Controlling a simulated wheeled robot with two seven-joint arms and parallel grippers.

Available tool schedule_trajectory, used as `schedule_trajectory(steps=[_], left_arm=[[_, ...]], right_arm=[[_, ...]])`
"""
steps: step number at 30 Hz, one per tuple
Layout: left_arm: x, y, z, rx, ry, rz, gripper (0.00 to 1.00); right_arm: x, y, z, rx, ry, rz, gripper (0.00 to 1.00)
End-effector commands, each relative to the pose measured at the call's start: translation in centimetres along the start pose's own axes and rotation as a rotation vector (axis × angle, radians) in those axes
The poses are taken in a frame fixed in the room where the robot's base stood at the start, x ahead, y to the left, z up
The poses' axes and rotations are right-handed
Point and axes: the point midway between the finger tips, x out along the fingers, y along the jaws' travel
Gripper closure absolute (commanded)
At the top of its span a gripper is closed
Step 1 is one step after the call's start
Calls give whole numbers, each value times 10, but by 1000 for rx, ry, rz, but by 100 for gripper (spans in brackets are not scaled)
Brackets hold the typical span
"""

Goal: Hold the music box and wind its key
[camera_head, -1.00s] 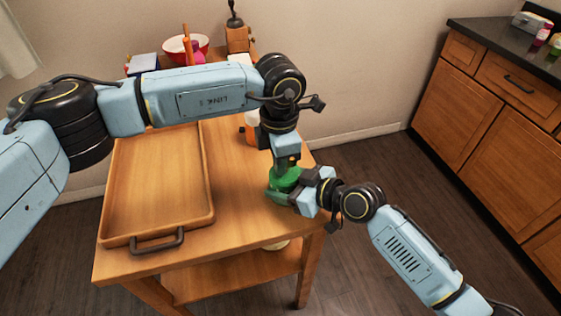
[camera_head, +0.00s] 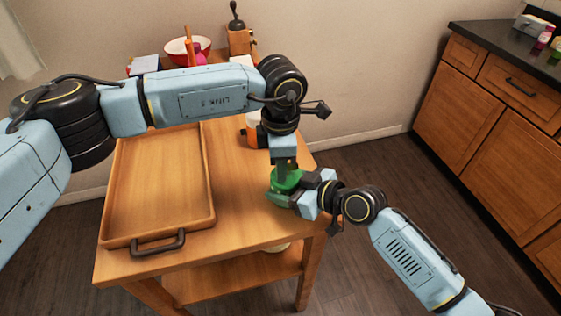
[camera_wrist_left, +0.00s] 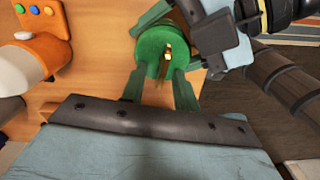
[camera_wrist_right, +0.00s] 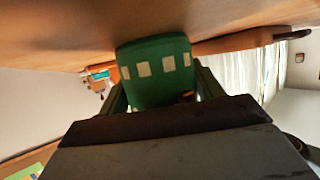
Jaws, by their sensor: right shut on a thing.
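The green music box (camera_head: 284,184) is at the right front corner of the wooden table. In the right wrist view its green side (camera_wrist_right: 155,72) with cream squares sits between the fingers of my right gripper (camera_head: 300,196), which is shut on it. In the left wrist view the round green top of the box (camera_wrist_left: 150,47) carries a gold key (camera_wrist_left: 168,52). My left gripper (camera_wrist_left: 160,76) points down from above, fingers apart on either side of the key's near end. I cannot tell whether they touch it. The head view partly hides the box behind both grippers.
A wooden tray (camera_head: 211,190) with a dark handle fills the table's left side. An orange and white object (camera_head: 253,130) stands behind the left wrist. A red and white bowl (camera_head: 203,45) and a wooden grinder (camera_head: 239,40) are at the back.

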Motion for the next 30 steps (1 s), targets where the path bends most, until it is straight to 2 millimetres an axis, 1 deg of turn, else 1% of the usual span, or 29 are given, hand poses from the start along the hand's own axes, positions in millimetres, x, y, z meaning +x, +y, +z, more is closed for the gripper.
schedule_trajectory(steps=[5, 8, 11, 18, 21, 25, 26, 30], left_arm=[[-2, 0, 0, 0, 0, 0, 70], [-11, 0, 0, 0, -1, 2, 70], [-28, 1, 0, 1, -2, 4, 70], [-80, 0, 0, 1, -1, 3, 70], [-98, 0, 0, 0, -1, 3, 70], [-113, 0, 0, 0, 0, 2, 70], [-115, 0, 0, 0, 0, 1, 67], [-120, 0, 0, -31, 0, 0, 49]], right_arm=[[0, 0, 0, 1, 0, 0, 60], [0, 0, 0, 1, 0, 0, 60], [0, 0, 0, 1, 0, 0, 60], [0, 0, 0, 1, 0, 0, 60], [0, 0, 0, 1, 0, 0, 60], [0, 0, 0, 1, 0, 0, 60], [0, 0, 0, 1, 0, 0, 60], [0, 0, 0, 1, 0, 0, 60]])
